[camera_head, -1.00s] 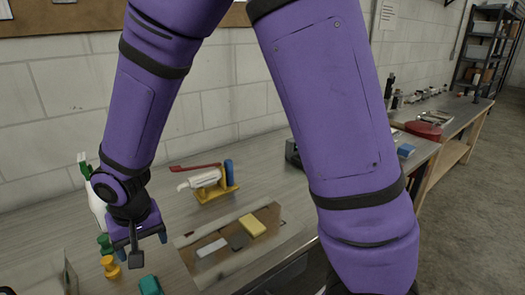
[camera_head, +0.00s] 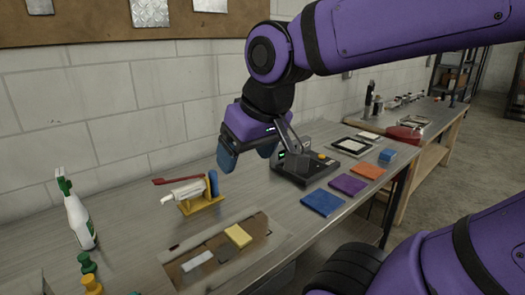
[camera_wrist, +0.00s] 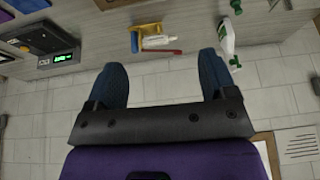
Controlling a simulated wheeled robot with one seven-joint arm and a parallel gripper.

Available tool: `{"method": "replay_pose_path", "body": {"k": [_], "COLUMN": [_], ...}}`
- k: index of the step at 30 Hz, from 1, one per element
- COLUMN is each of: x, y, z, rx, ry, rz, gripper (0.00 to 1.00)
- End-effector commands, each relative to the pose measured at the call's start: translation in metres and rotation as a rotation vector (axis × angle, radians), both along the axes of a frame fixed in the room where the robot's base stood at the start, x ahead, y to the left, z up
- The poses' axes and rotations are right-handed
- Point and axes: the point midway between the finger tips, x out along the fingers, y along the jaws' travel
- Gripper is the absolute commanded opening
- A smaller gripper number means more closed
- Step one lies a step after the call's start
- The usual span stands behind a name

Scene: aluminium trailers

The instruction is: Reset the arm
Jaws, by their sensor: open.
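My gripper (camera_head: 247,158) hangs over the workbench in the head view, near the wall side, between the yellow stand and the black device. In the wrist view my gripper (camera_wrist: 160,85) shows two blue fingers spread wide apart with nothing between them. The purple arm reaches in from the right of the head view.
Blue (camera_head: 322,202), purple (camera_head: 347,184) and orange (camera_head: 367,170) squares lie at right. A block wall stands behind.

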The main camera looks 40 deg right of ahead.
Motion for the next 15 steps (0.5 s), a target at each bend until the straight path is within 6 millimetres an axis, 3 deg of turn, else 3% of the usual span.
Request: {"method": "replay_pose_path", "body": {"k": [6,15], "x": [-0.026,-0.028], "y": [-0.010,-0.011], "z": [0.007,0.008], "rx": [-0.016,-0.018], "ry": [-0.033,-0.034], "rz": [0.003,0.005], "gripper": [0.78,0.78]}}
